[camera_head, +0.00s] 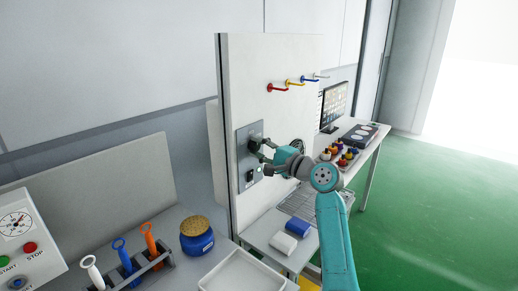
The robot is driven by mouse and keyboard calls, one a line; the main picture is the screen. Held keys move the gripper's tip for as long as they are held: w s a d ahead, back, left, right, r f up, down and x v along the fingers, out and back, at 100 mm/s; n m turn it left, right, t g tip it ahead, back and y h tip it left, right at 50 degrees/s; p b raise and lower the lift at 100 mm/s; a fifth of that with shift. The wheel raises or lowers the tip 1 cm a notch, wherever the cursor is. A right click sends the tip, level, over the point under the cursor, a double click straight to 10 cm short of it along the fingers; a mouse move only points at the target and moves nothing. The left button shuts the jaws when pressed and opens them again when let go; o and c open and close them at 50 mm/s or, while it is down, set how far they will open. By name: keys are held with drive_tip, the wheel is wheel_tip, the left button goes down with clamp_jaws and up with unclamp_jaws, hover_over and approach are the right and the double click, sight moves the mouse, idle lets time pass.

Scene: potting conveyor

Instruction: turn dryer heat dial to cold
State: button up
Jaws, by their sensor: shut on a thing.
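The dryer's grey control plate (242,139) is mounted on the side of a white upright panel in the middle of the view. A dark dial (255,143) sits on the upper part of the plate. My gripper (262,148) reaches in from the right and is shut on the dial. The fingers partly cover it, so its pointer and setting cannot be read. A second dark control (251,174) sits lower on the plate, below my gripper.
A blue jar (196,235), a white tray (244,273) and a rack of coloured-handled tools (140,268) stand at the front left. A desk with a monitor (334,105) is behind. Green floor is clear at right.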

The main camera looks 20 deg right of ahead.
drive_tip(key=n, duration=0.6)
drive_tip(key=shift+f, duration=0.1)
drive_tip(key=n+g, duration=0.1)
drive_tip(key=n, duration=0.4)
drive_tip(key=shift+d+y, duration=0.1)
drive_tip(key=shift+y, duration=0.3)
drive_tip(key=o, duration=1.1)
drive_tip(key=shift+o, duration=0.2)
drive_tip(key=v, duration=1.2)
